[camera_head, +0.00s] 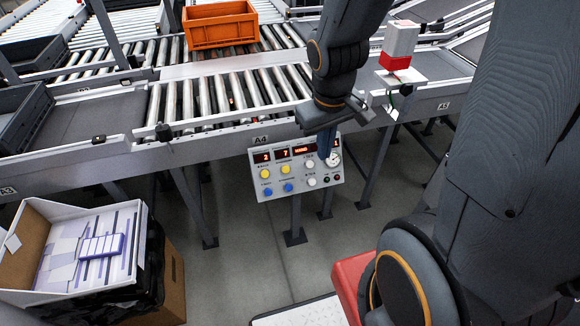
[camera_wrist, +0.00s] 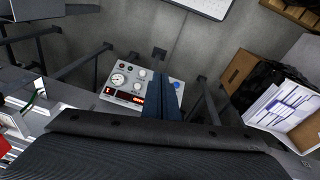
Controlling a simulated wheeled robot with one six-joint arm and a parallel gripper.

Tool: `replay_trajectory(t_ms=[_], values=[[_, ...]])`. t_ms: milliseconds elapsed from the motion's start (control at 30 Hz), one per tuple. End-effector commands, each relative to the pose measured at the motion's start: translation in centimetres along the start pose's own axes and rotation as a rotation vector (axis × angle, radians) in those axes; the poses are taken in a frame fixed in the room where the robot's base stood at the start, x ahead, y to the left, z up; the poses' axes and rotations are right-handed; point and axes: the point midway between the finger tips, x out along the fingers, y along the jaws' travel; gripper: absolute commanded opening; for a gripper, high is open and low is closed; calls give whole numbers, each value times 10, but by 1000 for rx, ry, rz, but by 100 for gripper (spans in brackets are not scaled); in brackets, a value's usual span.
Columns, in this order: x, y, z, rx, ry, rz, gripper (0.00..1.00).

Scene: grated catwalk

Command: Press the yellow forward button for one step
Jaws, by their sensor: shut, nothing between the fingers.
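A grey control panel (camera_head: 300,192) hangs below the conveyor edge under the A4 label. It has two yellow buttons, a left one (camera_head: 265,174) and a right one (camera_head: 285,170). The small lettering by them is too fine to read, so I cannot tell which is forward. My gripper (camera_head: 325,154) is shut and empty, in front of the panel's right part, near the gauge, apart from the yellow buttons in the picture. In the wrist view the panel (camera_wrist: 108,92) appears turned around, and my gripper (camera_wrist: 163,84) covers part of it. Both yellow buttons are hidden there.
Two blue buttons (camera_head: 288,187), white knobs (camera_head: 310,164) and a gauge (camera_head: 334,158) share the panel. Roller conveyors (camera_head: 210,95) with an orange crate (camera_head: 220,25) stand above. A red-and-white device (camera_head: 399,45) is at right. An open cardboard box (camera_head: 172,285) stands lower left.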

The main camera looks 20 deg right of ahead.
Motion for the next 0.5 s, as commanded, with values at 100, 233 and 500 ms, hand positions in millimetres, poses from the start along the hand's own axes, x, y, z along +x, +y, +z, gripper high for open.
replay_trajectory(t_ms=[100, 233, 500], values=[[34, 32, -39, -218, 66, 56, 0], [76, 53, -81, -505, 158, 80, 0], [158, 44, -122, -1032, 356, -9, 0]])
